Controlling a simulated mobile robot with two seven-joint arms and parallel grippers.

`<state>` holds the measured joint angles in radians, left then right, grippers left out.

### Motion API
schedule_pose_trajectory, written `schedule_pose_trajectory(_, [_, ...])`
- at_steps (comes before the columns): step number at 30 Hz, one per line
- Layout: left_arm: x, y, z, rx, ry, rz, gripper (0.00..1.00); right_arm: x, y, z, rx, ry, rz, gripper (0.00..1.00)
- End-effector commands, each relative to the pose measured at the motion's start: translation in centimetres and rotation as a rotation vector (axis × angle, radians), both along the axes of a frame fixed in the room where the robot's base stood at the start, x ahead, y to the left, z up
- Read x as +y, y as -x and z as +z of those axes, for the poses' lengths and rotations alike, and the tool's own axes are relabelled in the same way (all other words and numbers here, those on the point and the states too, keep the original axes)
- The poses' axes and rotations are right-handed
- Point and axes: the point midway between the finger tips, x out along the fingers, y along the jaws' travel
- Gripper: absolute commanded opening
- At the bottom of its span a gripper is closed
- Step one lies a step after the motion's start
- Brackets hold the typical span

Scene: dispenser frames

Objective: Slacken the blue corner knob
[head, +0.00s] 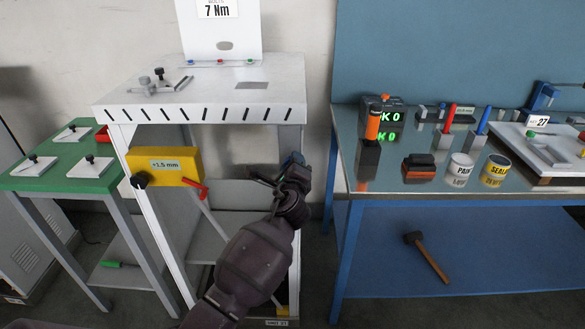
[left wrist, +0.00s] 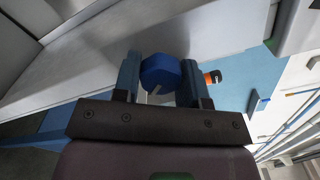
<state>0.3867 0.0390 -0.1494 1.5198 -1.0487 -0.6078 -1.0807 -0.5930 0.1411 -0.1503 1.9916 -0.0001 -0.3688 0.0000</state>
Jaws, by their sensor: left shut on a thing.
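The blue knob (left wrist: 160,68) is a short faceted blue piece with a pale line on its face, seen in the left wrist view. It sits between the two blue fingers of my left gripper (left wrist: 160,80), which is shut on it. In the head view my left gripper (head: 285,172) is at the right front leg of the white stand (head: 215,85), below its top. The knob is mostly hidden there by the gripper. My right gripper is not in view.
A yellow box (head: 175,167) marked +1.5 mm, with a black knob (head: 139,180) and red lever (head: 196,190), is on the stand's left front. A blue bench (head: 450,185) with cans and tools is close on the right. A green table (head: 60,165) stands left.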

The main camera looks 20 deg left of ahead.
Motion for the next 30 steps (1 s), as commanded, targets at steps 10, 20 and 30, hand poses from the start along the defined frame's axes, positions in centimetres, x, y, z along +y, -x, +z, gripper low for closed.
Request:
schedule_pose_trajectory(10, [-0.1, 0.0, -0.2, -0.089, 0.320, 0.001, 0.15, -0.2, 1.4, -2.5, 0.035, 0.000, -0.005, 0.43])
schedule_pose_trajectory(20, [-0.1, 0.0, -0.1, -0.173, 0.617, 0.001, 0.15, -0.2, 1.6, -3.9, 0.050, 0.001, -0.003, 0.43])
schedule_pose_trajectory(30, [-0.1, 0.0, 0.1, -0.244, 0.858, 0.001, 0.15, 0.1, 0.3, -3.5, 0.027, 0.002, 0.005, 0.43])
